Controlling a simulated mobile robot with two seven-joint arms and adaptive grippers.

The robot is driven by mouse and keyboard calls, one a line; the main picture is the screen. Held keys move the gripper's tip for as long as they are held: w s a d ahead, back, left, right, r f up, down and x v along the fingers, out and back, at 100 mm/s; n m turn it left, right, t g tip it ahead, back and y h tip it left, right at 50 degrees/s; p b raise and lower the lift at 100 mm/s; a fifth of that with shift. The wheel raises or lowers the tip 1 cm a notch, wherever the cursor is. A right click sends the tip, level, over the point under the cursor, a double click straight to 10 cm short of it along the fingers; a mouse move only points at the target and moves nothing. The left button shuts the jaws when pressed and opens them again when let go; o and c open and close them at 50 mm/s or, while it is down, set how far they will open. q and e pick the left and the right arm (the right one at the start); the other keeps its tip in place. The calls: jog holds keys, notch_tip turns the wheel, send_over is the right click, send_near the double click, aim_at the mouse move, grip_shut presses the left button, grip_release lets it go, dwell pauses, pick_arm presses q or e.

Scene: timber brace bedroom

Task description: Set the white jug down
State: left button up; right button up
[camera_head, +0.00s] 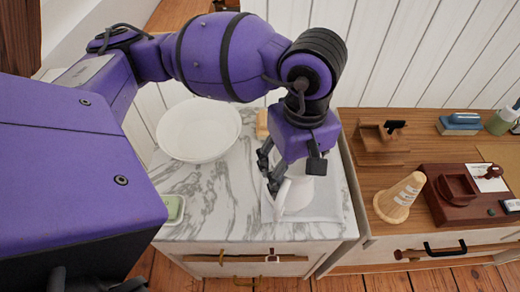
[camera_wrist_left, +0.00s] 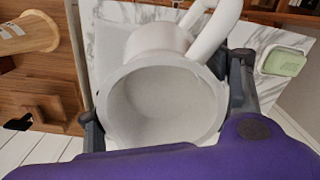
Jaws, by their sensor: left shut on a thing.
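The white jug (camera_head: 294,196) is below my left gripper (camera_head: 295,176) in the head view, partly hidden by the fingers. In the left wrist view the jug (camera_wrist_left: 160,105) has its wide round mouth facing the camera and its looped handle towards the top. My left gripper (camera_wrist_left: 165,106) is shut on the jug, with a dark finger on each side of it. The jug is over a pale grey square mat or tray (camera_head: 325,204) on the marble top (camera_head: 220,212). I cannot tell whether its base touches. My right gripper is not in view.
A large white bowl (camera_head: 198,130) stands at the back left of the marble top. Marble is clear left of the mat.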

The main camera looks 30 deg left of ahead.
pick_arm(q)
jog(key=w+f, duration=0.4)
jog(key=shift+d, duration=0.15)
jog(key=shift+w+f, duration=0.5)
jog(key=shift+f, duration=0.1)
jog(key=f, duration=0.3)
jog(key=shift+w+f, duration=0.25)
jog(key=shift+f, duration=0.05)
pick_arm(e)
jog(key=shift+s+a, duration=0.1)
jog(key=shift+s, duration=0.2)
